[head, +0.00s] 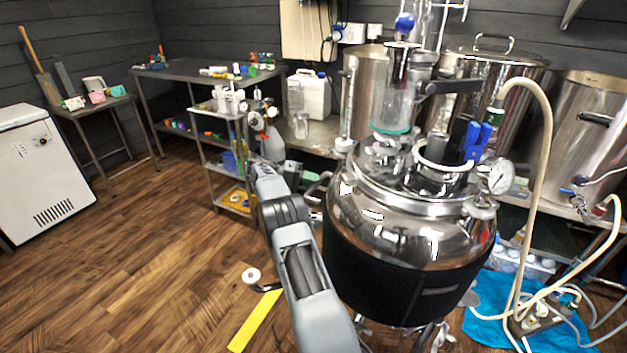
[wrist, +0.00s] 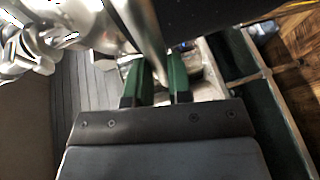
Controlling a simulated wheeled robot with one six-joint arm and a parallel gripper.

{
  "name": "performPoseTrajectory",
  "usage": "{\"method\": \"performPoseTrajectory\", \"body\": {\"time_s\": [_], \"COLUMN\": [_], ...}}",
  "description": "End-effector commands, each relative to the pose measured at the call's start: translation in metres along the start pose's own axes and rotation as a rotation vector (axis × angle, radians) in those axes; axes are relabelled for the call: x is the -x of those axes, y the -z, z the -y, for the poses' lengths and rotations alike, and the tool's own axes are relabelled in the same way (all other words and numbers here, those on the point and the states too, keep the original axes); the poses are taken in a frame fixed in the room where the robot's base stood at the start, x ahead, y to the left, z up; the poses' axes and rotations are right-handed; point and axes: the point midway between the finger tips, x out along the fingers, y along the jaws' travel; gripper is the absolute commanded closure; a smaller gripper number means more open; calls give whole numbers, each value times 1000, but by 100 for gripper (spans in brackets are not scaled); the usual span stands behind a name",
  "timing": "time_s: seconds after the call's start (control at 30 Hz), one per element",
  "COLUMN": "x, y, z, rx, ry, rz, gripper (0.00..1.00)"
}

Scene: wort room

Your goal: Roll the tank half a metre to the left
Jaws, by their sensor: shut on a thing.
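The tank (head: 400,225) is a shiny steel vessel with a black jacket, standing on the floor at the centre right in the head view. Its lid carries fittings, a glass column and a pressure gauge (head: 500,178). A bent side handle (head: 317,187) sticks out at its left. In the wrist view, my gripper (wrist: 160,78) has its two green fingers closed on a steel bar (wrist: 146,38), which looks like the tank's handle. In the head view the fingers are hidden by my arm, which reaches along the tank's left side.
Left of the tank the wooden floor (head: 150,260) is open, with a yellow strip (head: 255,320) on it. A steel shelf unit (head: 228,150) stands behind, a white chest (head: 40,170) at far left. Hoses (head: 545,130) and a blue cloth (head: 490,310) lie at the right.

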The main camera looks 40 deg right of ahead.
Motion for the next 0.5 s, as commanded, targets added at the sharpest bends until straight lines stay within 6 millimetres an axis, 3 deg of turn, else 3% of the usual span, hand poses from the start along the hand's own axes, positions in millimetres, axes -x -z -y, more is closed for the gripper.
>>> {"method": "performPoseTrajectory", "body": {"time_s": [0.03, 0.5], "x": [0, 11], "y": [0, -2], "z": [8, 11], "rx": [10, 13], "ry": [5, 7], "rz": [-2, -19], "gripper": [100, 100]}}
